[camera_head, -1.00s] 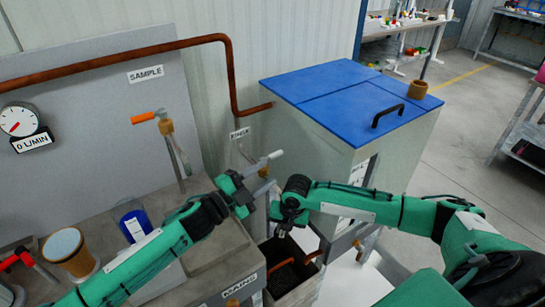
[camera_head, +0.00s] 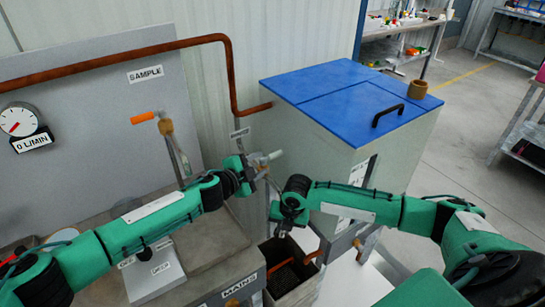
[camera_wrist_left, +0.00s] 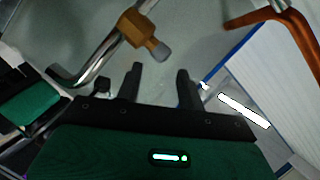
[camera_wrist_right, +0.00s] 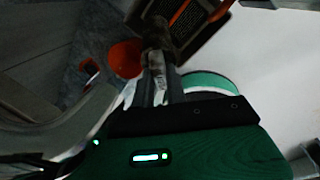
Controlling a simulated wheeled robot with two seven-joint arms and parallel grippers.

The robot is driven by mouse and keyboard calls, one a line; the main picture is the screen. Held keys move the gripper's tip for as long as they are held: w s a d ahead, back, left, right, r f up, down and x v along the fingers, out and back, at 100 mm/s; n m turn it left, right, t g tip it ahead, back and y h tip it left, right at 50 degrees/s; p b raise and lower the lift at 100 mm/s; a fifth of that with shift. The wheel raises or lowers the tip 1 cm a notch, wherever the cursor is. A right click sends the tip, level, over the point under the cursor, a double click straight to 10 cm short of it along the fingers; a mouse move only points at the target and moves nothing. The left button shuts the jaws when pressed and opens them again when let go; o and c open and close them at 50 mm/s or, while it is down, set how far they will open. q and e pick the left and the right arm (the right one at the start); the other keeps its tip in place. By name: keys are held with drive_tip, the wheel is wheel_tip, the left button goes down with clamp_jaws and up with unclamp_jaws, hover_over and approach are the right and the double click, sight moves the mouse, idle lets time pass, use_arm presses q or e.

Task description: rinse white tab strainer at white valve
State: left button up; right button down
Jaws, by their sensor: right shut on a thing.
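The white valve (camera_head: 268,157) sticks out by the corner of the blue-lidded tank, with its white handle pointing right. In the left wrist view its brass body (camera_wrist_left: 137,28) is just beyond the fingertips. My left gripper (camera_head: 246,172) is beside the valve, its fingers (camera_wrist_left: 160,80) apart with nothing between them. My right gripper (camera_head: 287,222) is lower, over the open drain box. In the right wrist view its fingers (camera_wrist_right: 157,65) are shut on a small pale piece, likely the white tab strainer (camera_wrist_right: 157,35). The strainer's body is dark and unclear there.
The drain box (camera_head: 285,290) with a dark grate lies below the right gripper. The blue-lidded tank (camera_head: 350,95) stands behind, to the right. An orange-handled sample valve (camera_head: 143,117) is at the left. A flow gauge (camera_head: 18,122) reads 0 L/MIN.

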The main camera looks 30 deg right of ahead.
sight(270, 157)
use_arm(q)
drive_tip(key=shift+x, duration=3.55)
drive_tip(key=shift+s, duration=0.1)
clamp_jaws()
